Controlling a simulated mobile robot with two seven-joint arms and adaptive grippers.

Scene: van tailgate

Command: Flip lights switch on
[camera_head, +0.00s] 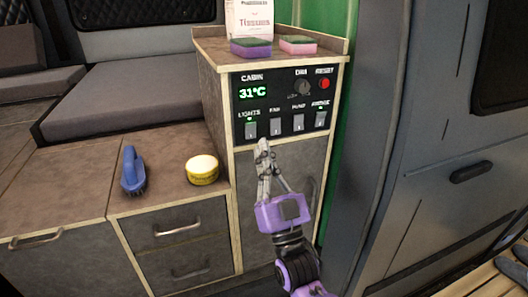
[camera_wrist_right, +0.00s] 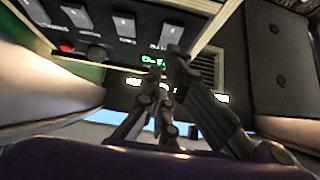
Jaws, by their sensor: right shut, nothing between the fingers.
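The dark control panel (camera_head: 278,97) is on the front of the cabinet. Its lights switch (camera_head: 250,130) is the leftmost of a row of pale rocker switches; its exact tilt is too small to tell. My right gripper (camera_head: 263,146) is shut and empty, its fingertips just below and slightly right of the lights switch. In the right wrist view the panel appears upside down. There the fingertips (camera_wrist_right: 172,56) are close to the lights switch (camera_wrist_right: 171,33); contact cannot be told. My left gripper is not in view.
The other switches, including the fan switch (camera_head: 275,126), are close by on the right. A red reset button (camera_head: 324,84) is above them. Sponges (camera_head: 251,48) lie on the cabinet top.

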